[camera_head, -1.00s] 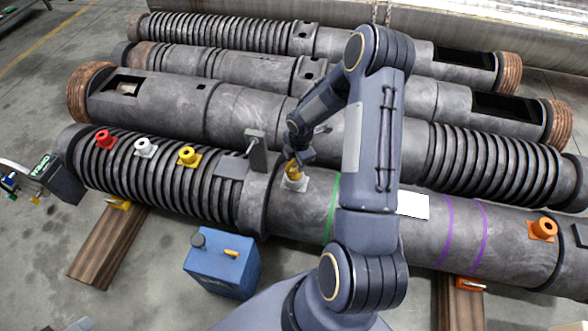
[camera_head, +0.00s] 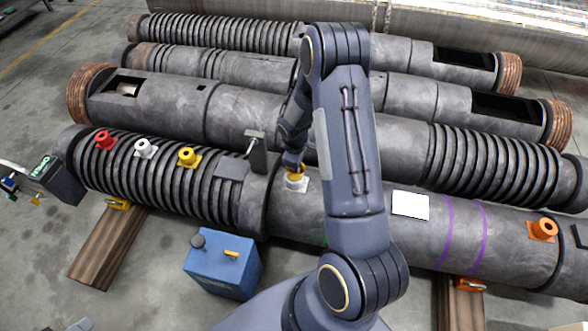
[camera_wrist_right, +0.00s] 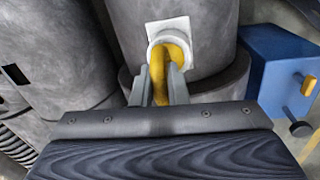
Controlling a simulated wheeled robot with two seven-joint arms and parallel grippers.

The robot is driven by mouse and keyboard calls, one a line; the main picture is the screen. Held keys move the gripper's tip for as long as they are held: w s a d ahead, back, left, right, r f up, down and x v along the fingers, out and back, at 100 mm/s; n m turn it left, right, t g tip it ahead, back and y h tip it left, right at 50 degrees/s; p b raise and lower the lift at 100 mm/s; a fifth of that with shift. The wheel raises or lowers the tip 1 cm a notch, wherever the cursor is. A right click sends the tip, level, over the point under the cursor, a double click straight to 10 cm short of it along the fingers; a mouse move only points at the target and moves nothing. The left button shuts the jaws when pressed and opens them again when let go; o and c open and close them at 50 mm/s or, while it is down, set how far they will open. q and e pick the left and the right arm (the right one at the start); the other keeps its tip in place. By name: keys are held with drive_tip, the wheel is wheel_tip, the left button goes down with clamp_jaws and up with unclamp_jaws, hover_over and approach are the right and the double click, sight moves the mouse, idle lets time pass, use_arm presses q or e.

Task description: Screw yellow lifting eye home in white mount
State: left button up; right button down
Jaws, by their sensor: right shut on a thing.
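The yellow lifting eye (camera_head: 294,174) stands in the white mount (camera_head: 298,185) on the front barrel (camera_head: 390,236). In the right wrist view the eye (camera_wrist_right: 158,75) rises from the round collar of the white mount (camera_wrist_right: 168,27). My right gripper (camera_head: 294,162) is shut on the eye. Its two fingers (camera_wrist_right: 160,85) lie on either side of the yellow loop in the wrist view. The eye's thread is hidden inside the mount, so its depth cannot be told. My left gripper is not in view.
Red (camera_head: 105,140), white (camera_head: 146,149) and yellow (camera_head: 188,157) fittings sit on the ribbed left part. A grey upright bracket (camera_head: 256,152) stands close left of my gripper. A blue can (camera_head: 222,267) stands on the floor in front. An orange fitting (camera_head: 543,229) is far right.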

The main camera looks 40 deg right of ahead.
drive_tip(key=m, duration=0.3)
drive_tip(key=shift+a, duration=0.15)
drive_tip(key=c, duration=1.3)
unclamp_jaws()
drive_tip(key=shift+c, duration=0.2)
drive_tip(key=shift+r, duration=0.1)
wheel_tip(320, 180, up, 7)
drive_tip(key=p, duration=0.5)
